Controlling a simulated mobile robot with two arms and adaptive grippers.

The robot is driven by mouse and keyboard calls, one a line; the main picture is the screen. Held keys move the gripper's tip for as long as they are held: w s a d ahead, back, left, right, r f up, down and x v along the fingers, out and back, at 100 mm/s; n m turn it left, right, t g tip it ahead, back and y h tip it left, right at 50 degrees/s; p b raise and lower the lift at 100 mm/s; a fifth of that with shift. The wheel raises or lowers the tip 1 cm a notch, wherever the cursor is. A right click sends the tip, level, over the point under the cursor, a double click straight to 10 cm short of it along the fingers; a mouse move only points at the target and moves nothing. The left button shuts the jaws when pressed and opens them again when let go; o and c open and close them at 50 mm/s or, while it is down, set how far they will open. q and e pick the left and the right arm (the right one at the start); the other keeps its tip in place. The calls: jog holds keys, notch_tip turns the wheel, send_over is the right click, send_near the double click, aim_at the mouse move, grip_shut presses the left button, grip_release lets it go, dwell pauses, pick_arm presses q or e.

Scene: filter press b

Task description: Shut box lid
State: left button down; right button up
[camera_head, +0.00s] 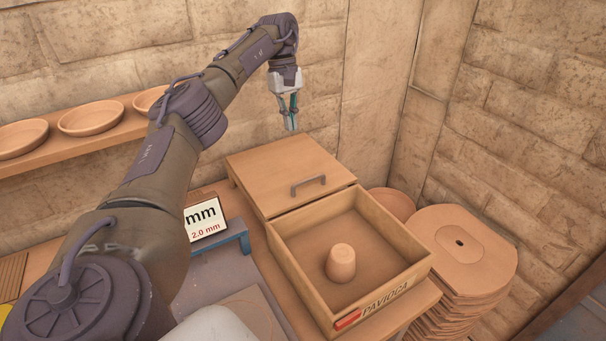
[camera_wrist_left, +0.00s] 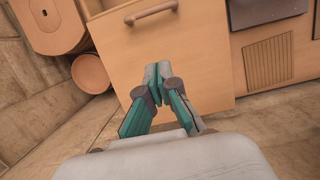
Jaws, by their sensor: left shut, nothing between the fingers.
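The wooden box (camera_head: 307,290) stands on the bench with its front part open, and a small tan cup (camera_head: 340,263) sits inside. Its flat lid (camera_head: 270,175) lies level behind the opening, with a grey bar handle (camera_head: 308,184) near its front edge. The lid (camera_wrist_left: 185,62) and handle (camera_wrist_left: 151,12) also show in the wrist view. My left gripper (camera_head: 291,122) is shut and empty, pointing down above the lid's far edge, apart from the handle. In the wrist view, its closed fingertips (camera_wrist_left: 157,78) appear over the lid. My right gripper is not in view.
A stack of tan plates (camera_head: 470,265) stands right of the box, with a round dish (camera_head: 392,203) behind it. A sign on a blue stand (camera_head: 205,218) is to the left. Bowls (camera_head: 90,118) sit on a wall shelf. Stone walls close off the back and right.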

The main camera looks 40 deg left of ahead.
pick_arm(q)
jog(key=p, duration=0.2)
send_near(306, 187)
jog(key=a+f, duration=0.3)
jog(key=shift+w+f, duration=0.25)
jog(key=shift+s+d+p, duration=0.15)
jog(key=shift+d+p, duration=0.25)
jog(key=shift+d, duration=0.15)
jog(key=shift+s+d+p, duration=0.15)
jog(key=shift+d+p, duration=0.2)
jog(key=shift+d, duration=0.25)
jog(key=shift+s+d+f, duration=0.15)
jog(key=shift+s+d, duration=0.05)
jog(key=shift+d, duration=0.4)
jog(key=shift+d+f, duration=0.15)
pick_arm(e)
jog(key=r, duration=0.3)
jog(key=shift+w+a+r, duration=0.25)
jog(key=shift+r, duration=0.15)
